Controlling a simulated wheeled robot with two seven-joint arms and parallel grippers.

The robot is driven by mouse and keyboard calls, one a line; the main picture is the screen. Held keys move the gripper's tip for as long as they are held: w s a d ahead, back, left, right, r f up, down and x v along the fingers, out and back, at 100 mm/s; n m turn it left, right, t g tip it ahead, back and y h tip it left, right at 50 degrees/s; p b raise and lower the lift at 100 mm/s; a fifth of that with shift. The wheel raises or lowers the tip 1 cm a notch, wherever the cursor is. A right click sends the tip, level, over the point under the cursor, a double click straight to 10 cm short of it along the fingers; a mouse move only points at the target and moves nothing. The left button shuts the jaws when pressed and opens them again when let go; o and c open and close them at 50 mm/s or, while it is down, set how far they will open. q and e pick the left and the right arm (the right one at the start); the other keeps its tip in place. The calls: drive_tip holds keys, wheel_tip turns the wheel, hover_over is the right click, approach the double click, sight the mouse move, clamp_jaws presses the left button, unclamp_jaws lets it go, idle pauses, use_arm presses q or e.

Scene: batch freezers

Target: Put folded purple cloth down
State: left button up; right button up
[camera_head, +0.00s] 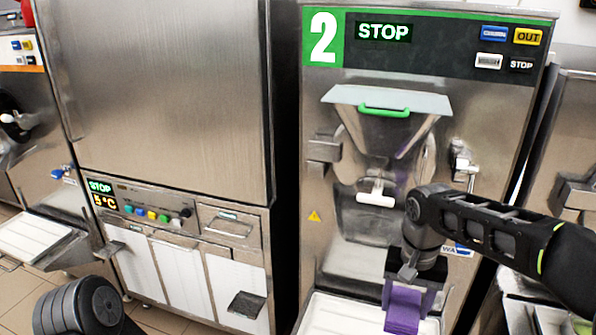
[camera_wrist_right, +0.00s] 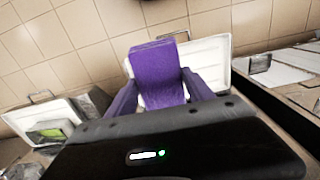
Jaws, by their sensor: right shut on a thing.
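The folded purple cloth (camera_head: 402,312) is in my right gripper (camera_head: 408,290), near the bottom of the head view. The gripper is shut on it, and the cloth hangs below the fingers over a white tray (camera_head: 335,318) in front of machine 2. In the right wrist view the purple cloth (camera_wrist_right: 157,72) stands up between the two fingers, with the white tray (camera_wrist_right: 212,50) behind it. I cannot tell whether the cloth touches the tray. My left gripper is not in view; only a dark part of my left arm shows at bottom left.
Machine 2 (camera_head: 420,110) stands right behind my right gripper, with a white-handled spout (camera_head: 376,193) and a side lever (camera_head: 462,165). A steel cabinet (camera_head: 165,100) stands to the left. Another white tray (camera_head: 35,236) is at far left. A tray with a green thing (camera_wrist_right: 45,125) shows in the wrist view.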

drive_tip(key=a, duration=0.1)
drive_tip(key=a+r, duration=0.1)
drive_tip(key=shift+w+a+r+n, duration=0.1)
drive_tip(key=shift+w+a+n, duration=0.05)
drive_tip(key=shift+a+n, duration=0.2)
drive_tip(key=shift+d, duration=0.1)
